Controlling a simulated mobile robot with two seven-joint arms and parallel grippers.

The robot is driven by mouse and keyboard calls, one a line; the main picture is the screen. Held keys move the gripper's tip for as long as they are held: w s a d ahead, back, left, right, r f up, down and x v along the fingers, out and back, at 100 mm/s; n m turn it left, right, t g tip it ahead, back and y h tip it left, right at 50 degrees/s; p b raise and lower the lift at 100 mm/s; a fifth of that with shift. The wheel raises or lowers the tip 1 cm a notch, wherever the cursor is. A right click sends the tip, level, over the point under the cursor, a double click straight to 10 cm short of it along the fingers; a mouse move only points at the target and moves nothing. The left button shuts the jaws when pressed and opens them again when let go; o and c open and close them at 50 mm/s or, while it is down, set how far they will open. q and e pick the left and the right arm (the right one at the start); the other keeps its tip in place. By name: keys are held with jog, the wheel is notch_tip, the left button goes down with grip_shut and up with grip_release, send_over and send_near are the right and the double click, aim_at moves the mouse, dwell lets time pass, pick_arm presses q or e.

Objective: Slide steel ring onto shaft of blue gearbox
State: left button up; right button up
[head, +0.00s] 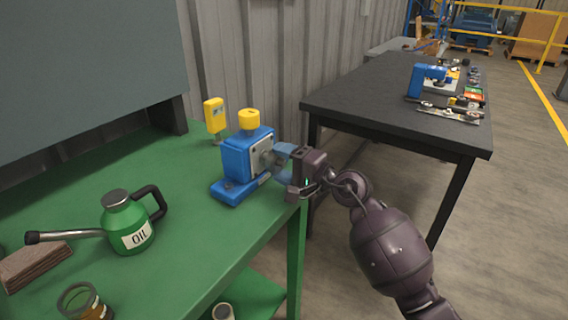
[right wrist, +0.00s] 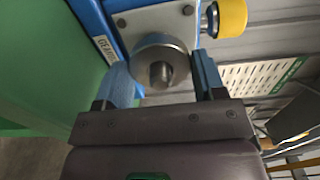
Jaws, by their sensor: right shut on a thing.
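The blue gearbox (head: 240,165) stands upright near the right edge of the green bench, with a yellow cap on top and a grey plate on its right side. My right gripper (head: 277,164) is at that side. In the right wrist view, my right gripper (right wrist: 163,78) is shut on the steel ring (right wrist: 150,50), a bright thick ring between its blue fingers. The ring is in front of the gearbox's face plate (right wrist: 168,18). The shaft end (right wrist: 160,74) shows inside the ring's hole; how deep it sits is unclear. My left gripper is out of view.
On the green bench (head: 185,245) stand a green oil can (head: 125,225), a brown cloth or block (head: 35,265), a jar (head: 83,300) and a yellow upright item (head: 214,116) behind the gearbox. A dark table (head: 380,100) with another blue device (head: 425,80) stands behind, right.

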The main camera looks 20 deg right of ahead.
jog(key=shift+x, duration=1.05)
dwell(0.5)
jog(key=o, duration=0.9)
jog(key=shift+o, duration=0.9)
jog(key=shift+s, duration=0.1)
jog(key=shift+v, duration=4.45)
